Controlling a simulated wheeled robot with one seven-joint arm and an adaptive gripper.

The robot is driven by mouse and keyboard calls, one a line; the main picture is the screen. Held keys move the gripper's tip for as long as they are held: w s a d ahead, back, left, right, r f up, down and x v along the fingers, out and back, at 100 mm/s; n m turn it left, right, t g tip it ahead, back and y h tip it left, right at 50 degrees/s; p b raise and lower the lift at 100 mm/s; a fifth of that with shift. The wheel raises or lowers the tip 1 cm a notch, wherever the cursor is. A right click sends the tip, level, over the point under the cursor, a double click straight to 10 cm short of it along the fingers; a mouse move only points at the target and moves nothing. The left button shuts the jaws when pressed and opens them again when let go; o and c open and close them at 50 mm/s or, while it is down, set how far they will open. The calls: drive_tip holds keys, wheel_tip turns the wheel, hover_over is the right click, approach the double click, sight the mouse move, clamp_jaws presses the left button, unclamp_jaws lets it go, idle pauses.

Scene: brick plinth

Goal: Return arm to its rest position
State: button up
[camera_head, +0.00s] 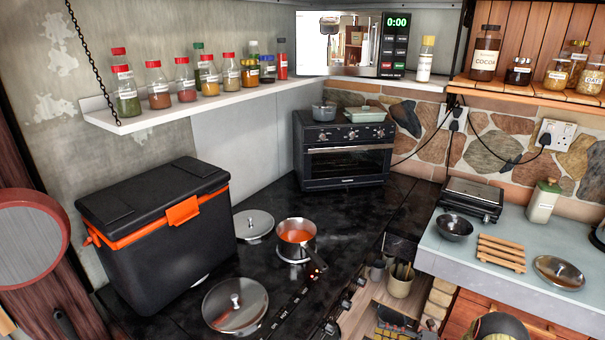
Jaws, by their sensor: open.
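My gripper and arm cannot be made out in the head view. The only view looks down on a kitchen corner with a black counter (190,311) and a built-in stove. A small metal saucepan (296,236) with orange-red contents stands on the stove. A glass lid (235,306) lies in front of it to the left, and another lid (254,224) lies behind.
A large black cooler box (160,225) with an orange latch fills the left. A toaster oven (345,160) stands at the back. A spice shelf (150,119) overhangs the counter.

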drive_tip(key=s+a+f+n+g+h, duration=0.1)
drive_tip(key=s+a+f+n+g, duration=0.1)
drive_tip(key=s+f+n, duration=0.25)
drive_tip(key=s+a+r+n+g+h, duration=0.2)
drive_tip(key=s+r+n+g+h, duration=0.35)
drive_tip(key=s+n, duration=0.55)
drive_tip(key=s+a+r+n+t+h, duration=0.2)
drive_tip(key=s+r+n, duration=0.4)
drive_tip(key=r, duration=0.7)
drive_tip(key=s+a+r+n+t+h, duration=0.2)
drive_tip(key=s+r+n+h, duration=0.3)
drive_tip(key=r, duration=0.9)
drive_tip(key=s+a+r+n+t+h, duration=0.2)
drive_tip(key=s+r+n+h, duration=0.2)
drive_tip(key=s+r+n, duration=0.5)
wheel_tip(320, 180, up, 4)
drive_tip(key=n, duration=0.2)
drive_tip(key=shift+s+a+r+n+t, duration=0.15)
drive_tip(key=shift+a+r+n+t, duration=0.05)
drive_tip(key=shift+a+n+t, duration=0.15)
